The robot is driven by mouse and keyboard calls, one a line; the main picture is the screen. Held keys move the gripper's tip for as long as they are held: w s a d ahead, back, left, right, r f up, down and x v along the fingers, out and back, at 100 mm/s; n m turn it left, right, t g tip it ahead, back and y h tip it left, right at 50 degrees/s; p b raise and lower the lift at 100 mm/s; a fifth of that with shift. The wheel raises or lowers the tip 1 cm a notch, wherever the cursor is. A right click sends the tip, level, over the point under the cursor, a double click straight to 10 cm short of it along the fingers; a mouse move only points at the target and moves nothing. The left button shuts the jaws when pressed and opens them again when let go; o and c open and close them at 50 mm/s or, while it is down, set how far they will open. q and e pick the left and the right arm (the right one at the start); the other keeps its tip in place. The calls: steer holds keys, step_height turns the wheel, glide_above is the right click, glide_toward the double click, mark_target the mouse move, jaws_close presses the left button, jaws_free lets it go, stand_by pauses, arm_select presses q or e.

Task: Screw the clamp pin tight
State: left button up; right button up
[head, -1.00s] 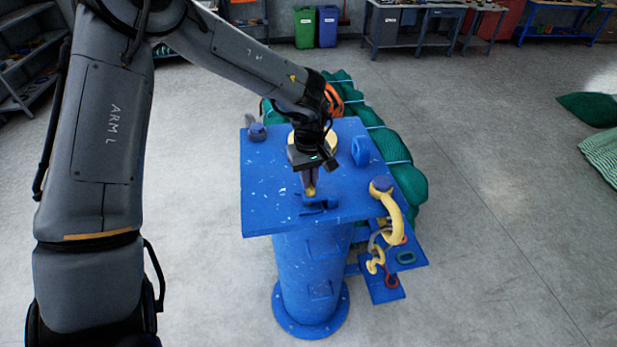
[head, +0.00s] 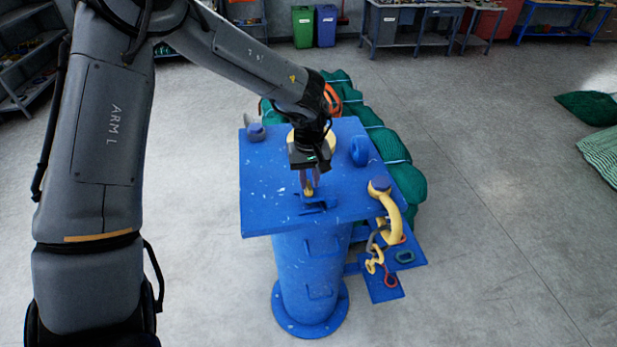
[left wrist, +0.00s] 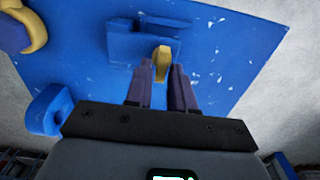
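The clamp pin (head: 309,191) is a small yellow piece. It stands upright at a blue clamp block (head: 320,203) on the blue pedestal table (head: 262,195). My left gripper (head: 309,186) points down from above at the pin, its purple-grey fingers slightly apart with the yellow piece between their tips. The gripper looks closed on the pin, though the contact faces are hidden. My right gripper is not in view.
A yellow shackle (head: 393,217) with a blue knob sits at the table's right edge, above a lower blue shelf (head: 386,292) with small links. A blue ring (head: 359,152) and a grey-blue piece (head: 255,132) stand on the tabletop. Green netting (head: 405,180) is behind.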

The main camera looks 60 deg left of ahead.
mark_target(308, 183)
arm_select(q)
steer(key=shift+o, duration=1)
step_height(308, 183, up, 11)
steer(key=shift+f, duration=0.1)
